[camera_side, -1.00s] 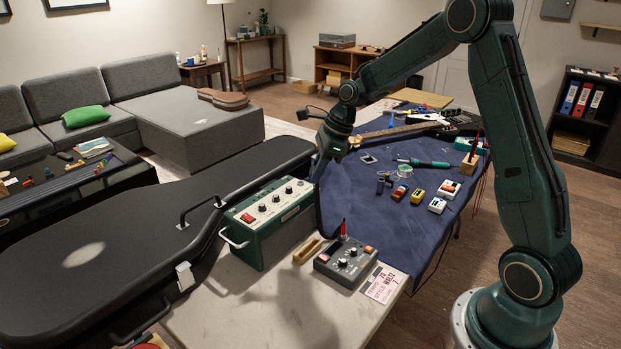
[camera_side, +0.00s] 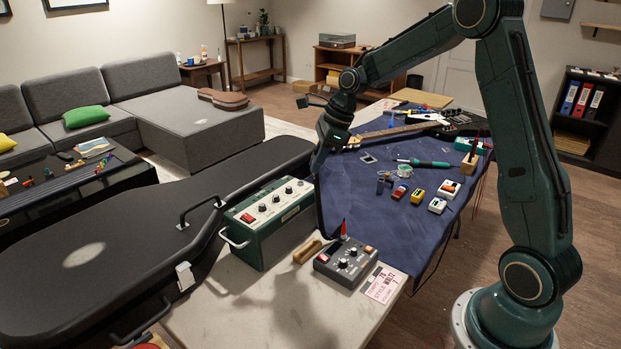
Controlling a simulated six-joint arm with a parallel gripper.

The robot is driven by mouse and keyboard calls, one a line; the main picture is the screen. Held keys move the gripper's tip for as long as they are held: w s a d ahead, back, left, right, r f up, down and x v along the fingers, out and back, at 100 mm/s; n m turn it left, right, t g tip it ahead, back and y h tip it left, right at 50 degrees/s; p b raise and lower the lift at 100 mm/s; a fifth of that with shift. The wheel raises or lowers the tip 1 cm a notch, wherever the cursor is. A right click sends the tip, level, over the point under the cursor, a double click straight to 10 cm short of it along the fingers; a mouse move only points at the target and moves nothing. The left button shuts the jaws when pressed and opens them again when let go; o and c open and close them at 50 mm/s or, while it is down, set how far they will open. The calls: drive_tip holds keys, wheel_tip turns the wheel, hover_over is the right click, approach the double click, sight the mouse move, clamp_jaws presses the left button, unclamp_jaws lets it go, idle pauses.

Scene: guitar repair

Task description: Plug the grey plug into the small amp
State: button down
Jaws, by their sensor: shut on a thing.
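The small amp (camera_side: 268,222) is a green box with a pale top panel, dark knobs and a red switch. It stands on the pale table end beside the black case. My gripper (camera_side: 316,170) points down just above and behind the amp's right end. Its jaws are shut on the grey plug, which is too small and shaded to make out. A thin dark cable (camera_side: 319,212) runs down beside the amp's right end. The amp's socket is not visible, and I cannot tell whether the plug touches the amp.
A grey pedal box (camera_side: 345,262) with a red-tipped item and a wooden block (camera_side: 307,251) sit right of the amp. Small pedals and tools lie on the blue mat (camera_side: 365,215).

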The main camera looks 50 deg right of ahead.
drive_tip(key=shift+r, duration=0.65)
drive_tip(key=w+d+f, duration=0.2)
drive_tip(key=w+d, duration=0.3)
drive_tip(key=w, duration=0.4)
drive_tip(key=shift+w+d+f, duration=0.2)
drive_tip(key=shift+d+f, duration=0.05)
drive_tip(key=shift+d, duration=0.1)
drive_tip(key=shift+f, duration=0.2)
drive_tip(key=shift+f, duration=2.4)
drive_tip(key=shift+f, duration=0.8)
idle(2.7)
